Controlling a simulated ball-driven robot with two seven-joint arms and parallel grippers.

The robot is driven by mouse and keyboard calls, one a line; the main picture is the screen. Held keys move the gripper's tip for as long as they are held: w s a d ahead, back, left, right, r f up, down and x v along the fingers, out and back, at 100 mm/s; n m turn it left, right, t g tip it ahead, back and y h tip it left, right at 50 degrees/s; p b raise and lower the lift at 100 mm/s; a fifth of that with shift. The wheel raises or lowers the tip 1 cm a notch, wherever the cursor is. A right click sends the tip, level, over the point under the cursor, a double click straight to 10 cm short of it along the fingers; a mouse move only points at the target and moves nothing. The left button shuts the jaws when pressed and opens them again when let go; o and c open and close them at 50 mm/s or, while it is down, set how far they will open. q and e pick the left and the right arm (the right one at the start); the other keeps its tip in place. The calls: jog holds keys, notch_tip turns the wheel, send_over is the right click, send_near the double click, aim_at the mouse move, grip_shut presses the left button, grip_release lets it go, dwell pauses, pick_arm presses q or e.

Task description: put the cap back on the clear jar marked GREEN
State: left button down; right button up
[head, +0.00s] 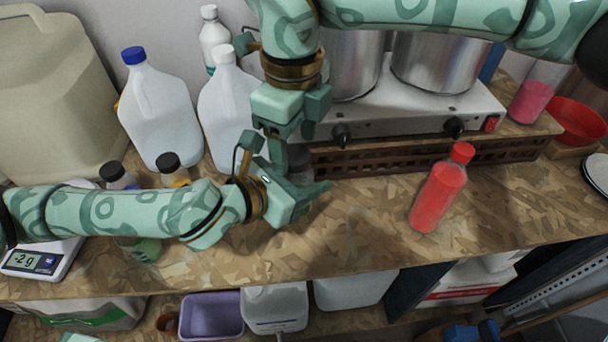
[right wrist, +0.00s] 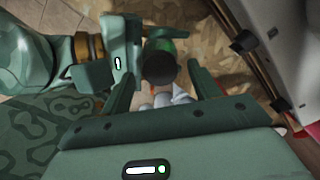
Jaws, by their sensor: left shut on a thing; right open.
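A dark round cap (right wrist: 160,68) shows between the two fingers of my right gripper (right wrist: 160,84), with a green patch beside it that appears to be the jar (right wrist: 167,45). In the head view my right gripper (head: 288,145) points down over the jar (head: 300,172), open, its fingers either side of the cap. My left gripper (head: 298,196) is shut on the jar and hides most of its body. The cap appears to be on the jar's top; I cannot tell how well it is seated. The marking on the jar is not readable.
Two black-capped jars (head: 113,172) (head: 171,164) stand behind my left arm. White jugs (head: 160,110) and a hotplate with pots (head: 405,110) stand at the back. A red bottle (head: 440,188) stands to the right. A scale (head: 42,262) sits at the left. The bench front between is clear.

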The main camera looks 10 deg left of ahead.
jog(key=shift+r, duration=1.6)
jog(key=shift+c, duration=0.3)
jog(key=shift+w+a+r+n, duration=0.15)
jog(key=shift+r+n, duration=0.15)
jog(key=shift+r, duration=0.45)
jog(key=shift+r+n, duration=0.4)
jog(key=shift+n, duration=0.6)
jog(key=n, duration=0.2)
jog(key=r+n, duration=0.1)
jog(key=n, duration=0.6)
